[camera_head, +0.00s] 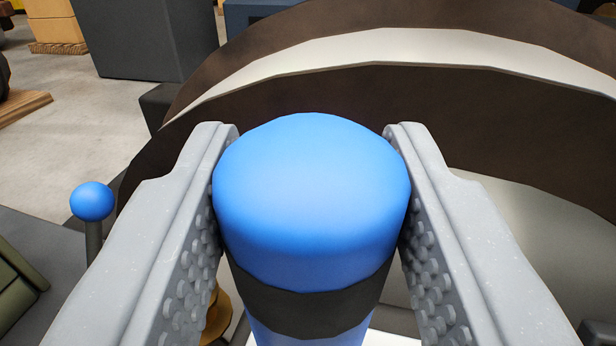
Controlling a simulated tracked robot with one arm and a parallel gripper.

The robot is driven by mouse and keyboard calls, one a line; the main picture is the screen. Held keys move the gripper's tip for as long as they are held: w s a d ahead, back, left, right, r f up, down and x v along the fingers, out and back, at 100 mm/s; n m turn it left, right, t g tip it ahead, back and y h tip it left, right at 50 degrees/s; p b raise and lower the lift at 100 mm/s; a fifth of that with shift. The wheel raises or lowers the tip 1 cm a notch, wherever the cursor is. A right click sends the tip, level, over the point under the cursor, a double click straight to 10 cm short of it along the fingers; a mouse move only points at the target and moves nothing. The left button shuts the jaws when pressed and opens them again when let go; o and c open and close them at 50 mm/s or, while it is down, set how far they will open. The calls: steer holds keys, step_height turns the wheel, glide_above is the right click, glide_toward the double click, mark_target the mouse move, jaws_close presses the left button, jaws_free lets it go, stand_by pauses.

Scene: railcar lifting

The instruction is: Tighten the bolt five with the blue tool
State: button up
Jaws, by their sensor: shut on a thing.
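The blue tool (312,205) fills the middle of the view, with a rounded blue top and a dark band (311,300) below it. My gripper (312,160) is shut on it, with one grey finger against each side. The studded inner pads of the fingers show below the tool's top. The lower part of the tool runs out of the bottom of the picture. I cannot make out bolt five or any other bolt.
A large brown, round-edged part with a pale band (400,48) stands close behind the tool. A lever with a blue ball knob (92,201) is at left. A dark grey box (155,35) and wooden blocks (55,25) are farther back. Pale floor (75,115) shows at left.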

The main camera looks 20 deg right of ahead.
steer(key=shift+r+p, duration=2.1)
steer(key=shift+r, duration=1.25)
